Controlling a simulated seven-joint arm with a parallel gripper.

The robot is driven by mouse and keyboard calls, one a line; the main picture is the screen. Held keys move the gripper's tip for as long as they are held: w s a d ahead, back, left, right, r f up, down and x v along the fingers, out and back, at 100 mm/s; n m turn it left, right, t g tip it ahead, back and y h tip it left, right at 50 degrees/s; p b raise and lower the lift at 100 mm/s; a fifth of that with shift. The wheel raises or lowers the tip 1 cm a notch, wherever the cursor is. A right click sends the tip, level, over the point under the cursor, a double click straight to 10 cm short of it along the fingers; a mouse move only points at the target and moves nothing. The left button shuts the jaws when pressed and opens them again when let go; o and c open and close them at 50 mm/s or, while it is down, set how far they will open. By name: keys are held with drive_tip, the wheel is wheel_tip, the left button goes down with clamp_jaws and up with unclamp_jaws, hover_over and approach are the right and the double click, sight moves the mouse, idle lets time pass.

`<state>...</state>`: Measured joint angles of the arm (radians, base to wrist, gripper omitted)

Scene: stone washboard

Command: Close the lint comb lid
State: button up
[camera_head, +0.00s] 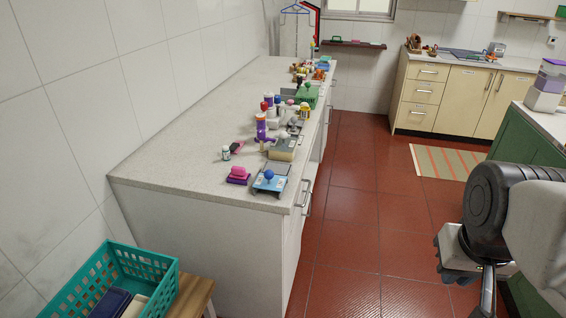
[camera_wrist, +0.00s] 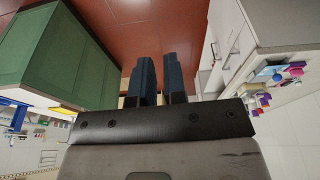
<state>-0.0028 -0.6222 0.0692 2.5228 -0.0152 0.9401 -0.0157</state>
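I cannot tell for sure which item is the lint comb or how its lid stands; the counter items are small and distant. A blue box-like item with a blue ball knob (camera_head: 269,180) and a raised grey plate behind it sits near the counter's front corner. A pink and purple item (camera_head: 238,174) lies left of it. A beige box (camera_head: 282,149) and a green box with a green ball knob (camera_head: 307,93) stand farther back. My gripper (camera_wrist: 159,75) has its two dark fingers apart, with nothing between them. It is over the floor, well right of the counter and touching nothing.
The long speckled counter (camera_head: 160,160) carries several small bottles and tools along its right edge. Its drawer handles stick out. A teal basket (camera_head: 90,280) is at bottom left. A green cabinet (camera_wrist: 50,50) is left in the wrist view.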

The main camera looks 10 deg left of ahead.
sight(270, 176)
drive_tip(key=w+a+n, duration=0.2)
drive_tip(key=w+n, duration=0.1)
drive_tip(key=w+a+r+n, duration=0.1)
drive_tip(key=w+a+n, duration=0.1)
drive_tip(key=w+n, duration=0.1)
drive_tip(key=w+a+r+n, duration=0.1)
drive_tip(key=w+a+n, duration=0.1)
drive_tip(key=w, duration=0.2)
drive_tip(key=shift+w+a+r+n, duration=0.15)
drive_tip(key=shift+w+a+n, duration=0.1)
drive_tip(key=shift+n, duration=0.15)
clamp_jaws()
drive_tip(key=w+a+n, duration=0.9)
drive_tip(key=a, duration=0.2)
drive_tip(key=w+a+f+n, duration=0.2)
drive_tip(key=a+n, duration=0.3)
drive_tip(key=a, duration=0.3)
drive_tip(key=w+a+f+n, duration=0.2)
drive_tip(key=w+a+n, duration=0.2)
drive_tip(key=a, duration=0.5)
drive_tip(key=w+a+f+n, duration=0.1)
drive_tip(key=w+a+n, duration=0.2)
drive_tip(key=a+n, duration=0.3)
drive_tip(key=a, duration=0.3)
drive_tip(key=shift+f+n+t, duration=0.4)
drive_tip(key=shift+w+f, duration=0.15)
drive_tip(key=shift+f, duration=0.05)
